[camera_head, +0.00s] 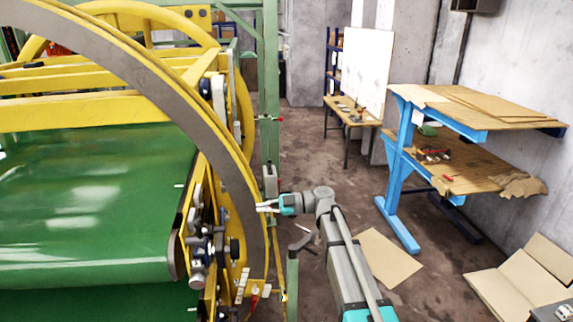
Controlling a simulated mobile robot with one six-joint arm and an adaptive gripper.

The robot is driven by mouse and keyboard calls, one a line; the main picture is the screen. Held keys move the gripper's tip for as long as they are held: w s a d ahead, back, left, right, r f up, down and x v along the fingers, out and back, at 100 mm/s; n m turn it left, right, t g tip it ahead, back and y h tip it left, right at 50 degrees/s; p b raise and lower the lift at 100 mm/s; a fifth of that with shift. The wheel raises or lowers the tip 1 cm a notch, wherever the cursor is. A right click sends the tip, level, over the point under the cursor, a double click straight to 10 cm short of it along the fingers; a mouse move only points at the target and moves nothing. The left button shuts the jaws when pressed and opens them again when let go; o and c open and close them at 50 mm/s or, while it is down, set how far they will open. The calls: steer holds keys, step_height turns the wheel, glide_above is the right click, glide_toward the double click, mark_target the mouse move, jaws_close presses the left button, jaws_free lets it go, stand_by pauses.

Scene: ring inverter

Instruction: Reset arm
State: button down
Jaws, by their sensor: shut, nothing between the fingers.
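My gripper (266,206) is in the middle of the head view, at the end of my grey and teal arm, which reaches up from the lower right. Its fingers are shut and hold nothing. The fingertips point left, in front of or close beside the rim of the large yellow and grey ring (215,140) of the ring inverter. I cannot tell whether they touch it.
The machine's green bed (90,200) fills the left side. A green post (269,110) stands just behind my gripper. A blue workbench (400,130) with cardboard is at the right. Flat cardboard (385,258) lies on the floor. Open floor lies beyond my arm.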

steer(key=s+d+f+m+t+h+b, duration=0.1)
steer(key=s+d+f+m+h+b, duration=0.2)
steer(key=d+f+m, duration=0.35)
steer(key=s+d+f+m+t+h+b, duration=0.1)
steer(key=s+d+f+m+h+b, duration=0.25)
steer(key=f, duration=0.55)
steer(key=s+d+f+m+t+h+b, duration=0.1)
steer(key=s+d+f+m+h+b, duration=0.2)
steer(key=f, duration=0.5)
steer(key=s+d+f+m+h+b, duration=0.3)
steer(key=d+f+m, duration=0.3)
steer(key=d, duration=0.3)
steer(key=s+d+f+m+h+b, duration=0.4)
steer(key=s+d+f+m+b, duration=0.1)
steer(key=d+m, duration=0.3)
steer(key=shift+s+d+f+t+b, duration=0.3)
steer(key=shift+s+d+f, duration=0.4)
steer(key=shift+s+d, duration=0.1)
steer(key=shift+h, duration=0.25)
